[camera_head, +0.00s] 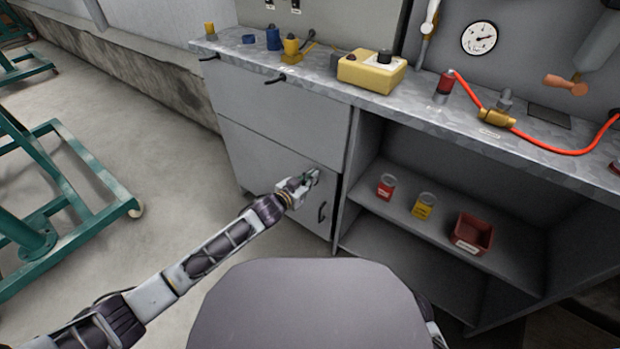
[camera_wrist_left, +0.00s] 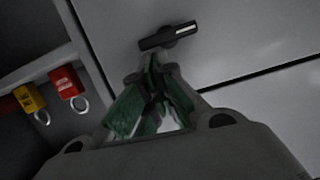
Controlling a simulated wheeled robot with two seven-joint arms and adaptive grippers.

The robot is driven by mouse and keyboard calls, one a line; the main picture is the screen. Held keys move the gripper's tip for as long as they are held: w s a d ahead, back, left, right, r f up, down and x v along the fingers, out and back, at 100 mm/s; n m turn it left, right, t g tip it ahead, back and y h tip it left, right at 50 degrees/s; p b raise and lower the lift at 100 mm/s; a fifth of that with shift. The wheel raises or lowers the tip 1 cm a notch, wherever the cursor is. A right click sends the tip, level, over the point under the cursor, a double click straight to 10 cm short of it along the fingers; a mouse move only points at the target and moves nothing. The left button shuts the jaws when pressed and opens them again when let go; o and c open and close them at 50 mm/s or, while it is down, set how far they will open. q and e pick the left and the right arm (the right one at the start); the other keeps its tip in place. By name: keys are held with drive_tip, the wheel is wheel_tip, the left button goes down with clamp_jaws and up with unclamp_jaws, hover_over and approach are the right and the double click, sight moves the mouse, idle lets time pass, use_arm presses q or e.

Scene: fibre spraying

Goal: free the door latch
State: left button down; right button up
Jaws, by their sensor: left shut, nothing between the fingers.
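The grey cabinet door (camera_head: 258,165) is at the lower left of the bench, with a dark upright handle (camera_head: 322,212) near its right edge. My left gripper (camera_head: 311,178) is in front of the door's upper right part, above that handle. The latch (camera_wrist_left: 168,37) shows in the left wrist view as a dark bar with a white mark, lying slightly tilted on the grey panel. The left gripper (camera_wrist_left: 152,68) is shut and empty there, its tips just below the latch; I cannot tell whether they touch it. My right gripper is out of view.
The bench top above holds a yellow box (camera_head: 371,72) and a red hose (camera_head: 560,151). A green frame (camera_head: 95,165) stands left; floor between is clear.

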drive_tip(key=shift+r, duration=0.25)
use_arm(q)
drive_tip(key=shift+s+d+f+m+p, duration=0.15)
drive_tip(key=shift+m+p, duration=0.15)
drive_tip(key=shift+m, duration=0.2)
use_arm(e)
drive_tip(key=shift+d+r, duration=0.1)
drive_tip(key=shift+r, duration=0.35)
